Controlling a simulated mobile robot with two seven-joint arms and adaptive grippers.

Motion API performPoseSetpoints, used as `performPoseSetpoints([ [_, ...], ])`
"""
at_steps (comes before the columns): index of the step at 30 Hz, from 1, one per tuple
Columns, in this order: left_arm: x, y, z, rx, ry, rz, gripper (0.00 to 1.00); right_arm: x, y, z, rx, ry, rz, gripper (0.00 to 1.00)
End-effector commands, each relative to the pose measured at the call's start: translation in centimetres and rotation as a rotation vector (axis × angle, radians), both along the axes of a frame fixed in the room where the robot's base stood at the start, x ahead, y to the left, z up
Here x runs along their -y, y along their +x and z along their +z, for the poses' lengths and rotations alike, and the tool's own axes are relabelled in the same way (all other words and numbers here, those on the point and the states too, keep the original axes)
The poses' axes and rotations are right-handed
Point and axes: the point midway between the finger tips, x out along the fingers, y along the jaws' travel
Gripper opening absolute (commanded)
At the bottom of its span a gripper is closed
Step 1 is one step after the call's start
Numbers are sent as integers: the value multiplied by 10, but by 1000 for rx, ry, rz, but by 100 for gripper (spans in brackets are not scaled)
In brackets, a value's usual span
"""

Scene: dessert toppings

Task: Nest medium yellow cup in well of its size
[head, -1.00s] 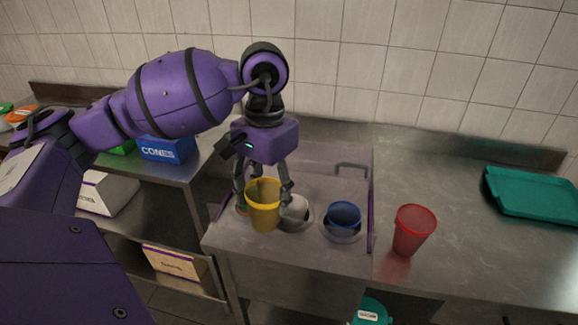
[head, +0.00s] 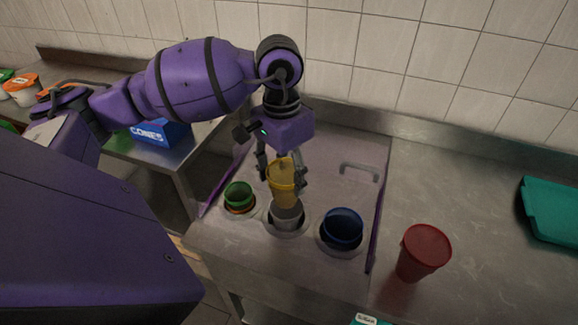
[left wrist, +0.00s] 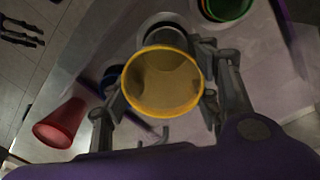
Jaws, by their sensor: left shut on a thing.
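My left gripper (head: 282,178) is shut on the yellow cup (head: 283,186) and holds it upright with its mouth up. In the head view the cup's lower end is over or just inside the middle well, where a grey-white cup (head: 286,215) sits; I cannot tell whether they touch. In the left wrist view the yellow cup (left wrist: 163,82) is between the fingers, its rim facing the camera. The left well holds a green cup (head: 239,195), and the right well holds a blue cup (head: 343,227). My right gripper is in neither view.
A red cup (head: 422,252) stands on the counter right of the wells. A teal tray (head: 552,212) lies at the far right. A blue box marked CONES (head: 160,134) stands on the left counter. The counter between red cup and tray is clear.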

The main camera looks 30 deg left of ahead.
Motion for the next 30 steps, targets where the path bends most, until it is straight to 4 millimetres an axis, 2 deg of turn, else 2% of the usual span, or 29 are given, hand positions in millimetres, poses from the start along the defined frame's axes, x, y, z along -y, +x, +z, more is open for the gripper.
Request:
performPoseSetpoints([
  [5, 0, -1, -17, -5, 0, 1, 38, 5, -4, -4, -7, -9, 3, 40],
  [14, 0, -1, -41, -4, -1, 1, 38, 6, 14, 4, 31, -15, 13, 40],
  [20, 0, -1, -56, -3, 0, 1, 38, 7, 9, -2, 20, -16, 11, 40],
  [24, 0, -1, -71, -7, 2, 1, 38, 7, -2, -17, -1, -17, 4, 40],
  [30, 0, -1, -82, -6, 1, 0, 38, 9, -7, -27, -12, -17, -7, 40],
])
